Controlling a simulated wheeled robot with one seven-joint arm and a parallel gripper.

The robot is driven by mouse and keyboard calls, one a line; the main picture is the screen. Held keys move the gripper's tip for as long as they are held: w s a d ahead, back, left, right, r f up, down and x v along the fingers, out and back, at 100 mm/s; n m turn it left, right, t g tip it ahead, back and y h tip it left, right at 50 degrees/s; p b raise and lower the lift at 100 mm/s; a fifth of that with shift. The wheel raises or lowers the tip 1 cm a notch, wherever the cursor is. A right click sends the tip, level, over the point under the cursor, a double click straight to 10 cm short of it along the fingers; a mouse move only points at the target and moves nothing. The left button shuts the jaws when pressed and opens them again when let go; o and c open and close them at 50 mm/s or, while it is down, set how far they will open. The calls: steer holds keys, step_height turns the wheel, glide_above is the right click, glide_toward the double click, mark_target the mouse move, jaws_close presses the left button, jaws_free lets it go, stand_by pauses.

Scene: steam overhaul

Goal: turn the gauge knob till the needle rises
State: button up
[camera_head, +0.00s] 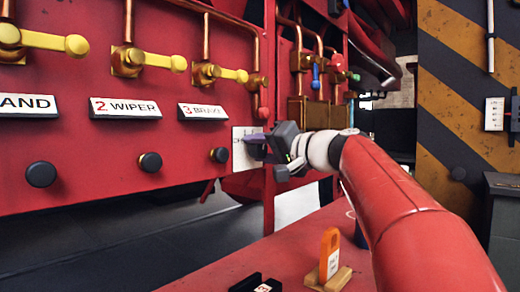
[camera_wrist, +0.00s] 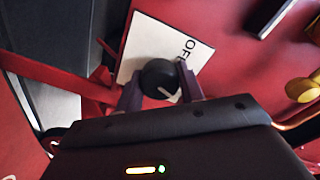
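The knob (camera_wrist: 158,77) is round and black with a white pointer line. It sits on a white plate (camera_wrist: 137,47) lettered "OF", the rest of the word being covered. My gripper (camera_wrist: 160,88) has one purple finger on each side of the knob, with no clear gap showing. In the head view my gripper (camera_head: 262,147) is at the right end of the red panel, in front of the white plate (camera_head: 239,155), and hides the knob. I cannot make out a gauge face or needle in either view.
The red panel (camera_head: 200,105) bears brass valves with yellow handles, black knobs such as this one (camera_head: 150,162), and labels including "2 WIPER" (camera_head: 125,107). Copper pipes run above. A red table (camera_head: 235,265) below holds an orange tag (camera_head: 329,254) on a wooden stand.

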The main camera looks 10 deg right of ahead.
steer(key=o, duration=0.4)
steer(key=b+v, duration=0.1)
steer(key=v, duration=0.7)
stand_by(0.4)
